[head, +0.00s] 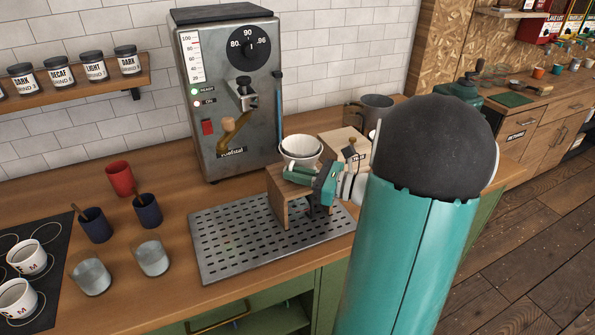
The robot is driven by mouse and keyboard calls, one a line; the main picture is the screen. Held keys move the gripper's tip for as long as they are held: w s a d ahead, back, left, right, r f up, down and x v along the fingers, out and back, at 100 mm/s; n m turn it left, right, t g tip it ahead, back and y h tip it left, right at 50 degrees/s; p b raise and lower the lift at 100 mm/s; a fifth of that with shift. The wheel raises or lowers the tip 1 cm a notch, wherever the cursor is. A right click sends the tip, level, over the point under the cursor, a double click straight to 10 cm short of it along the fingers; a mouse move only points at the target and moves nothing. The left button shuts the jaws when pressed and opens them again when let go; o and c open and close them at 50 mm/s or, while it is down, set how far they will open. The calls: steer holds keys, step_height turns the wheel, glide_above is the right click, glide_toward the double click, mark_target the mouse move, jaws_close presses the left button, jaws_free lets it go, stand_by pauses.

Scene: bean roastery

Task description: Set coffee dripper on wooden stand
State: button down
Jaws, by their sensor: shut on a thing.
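The coffee dripper (299,149) is white and stands upright in the head view, in front of the metal machine. The wooden stand (280,205) is a brown block-like frame on the perforated metal tray (222,243). My gripper (299,173), teal, reaches in from the right and is shut on the dripper, just above the stand. The gripper hides the dripper's lower part and much of the stand's top. I cannot tell whether the dripper touches the stand.
The metal machine (225,115) with a wooden-handled lever stands close behind. Two dark blue cups, a red cup (120,179) and two glasses (151,258) stand left of the tray. A wooden box (340,144) and a grey pitcher (374,112) are behind the gripper. The tray's left part is clear.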

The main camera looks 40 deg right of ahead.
steer(key=shift+f, duration=0.4)
stand_by(0.4)
steer(key=c, duration=1.5)
jaws_free()
steer(key=shift+o, duration=0.2)
steer(key=v, duration=1.4)
steer(key=shift+a, duration=0.15)
